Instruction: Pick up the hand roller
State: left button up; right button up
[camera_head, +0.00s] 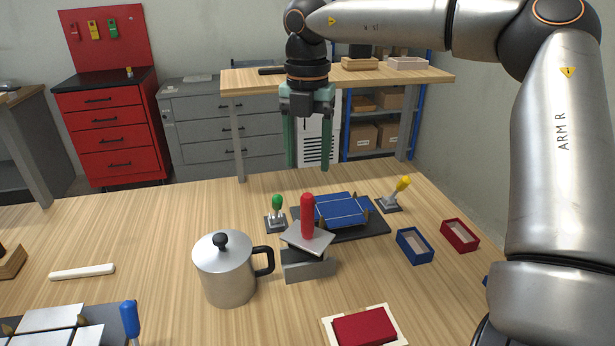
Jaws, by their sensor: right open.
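I cannot surely make out which thing is the hand roller. An upright red handle (307,216) rises from a tilted grey plate (308,238), which rests on a grey block (307,266) mid-table; whether it carries a roller does not show. My right gripper (308,168) points down above the table's far edge, behind the red handle and clear of it. Its two green fingers are apart with nothing between them. My left gripper is not in view.
A metal pot (226,275) stands left of the block. Behind it is a dark fixture with blue panels (342,209), between green (277,205) and yellow (403,184) levers. Blue (414,246) and red (460,235) trays stand right. A pale stick (82,272) lies left, with free wood around it.

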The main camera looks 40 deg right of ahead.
aim_at(302, 233)
jog(key=k, duration=1.5)
